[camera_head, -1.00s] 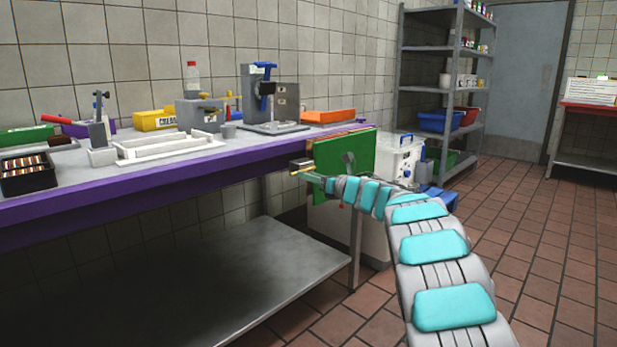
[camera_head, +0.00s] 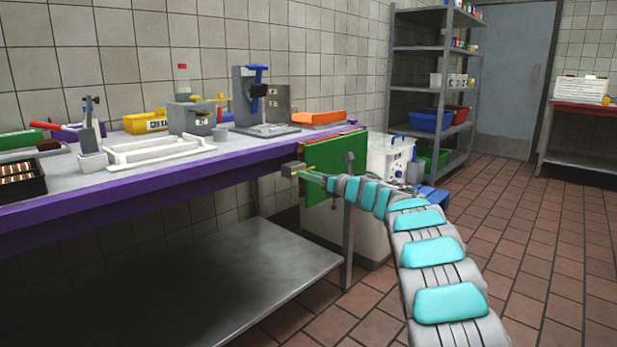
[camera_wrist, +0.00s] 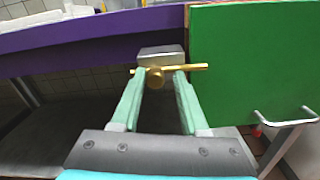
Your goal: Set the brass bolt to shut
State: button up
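The brass bolt (camera_wrist: 190,67) is a thin gold rod with a round knob (camera_wrist: 155,77). In the wrist view it lies crosswise in front of a grey block (camera_wrist: 162,54) at the purple table edge, its right end reaching the green panel (camera_wrist: 255,65). My gripper (camera_wrist: 158,76) has its two pale green fingers apart, one on each side of the knob. I cannot tell whether either finger touches it. In the head view the bolt (camera_head: 308,173) is small, beside the grey block (camera_head: 292,169), with my gripper (camera_head: 318,177) at it.
The purple-edged table (camera_head: 190,175) holds a white tray frame (camera_head: 158,152), a press (camera_head: 262,100) and an orange tray (camera_head: 318,118). A lower metal shelf (camera_head: 230,285) is below. A white bin (camera_head: 392,157) stands behind the green panel. The tiled floor on the right is clear.

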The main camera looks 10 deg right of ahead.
jog(key=shift+o, duration=0.8)
jog(key=b+v, duration=0.1)
jog(key=v, duration=0.6)
jog(key=shift+s+d+b, duration=0.2)
jog(key=shift+s+b, duration=0.1)
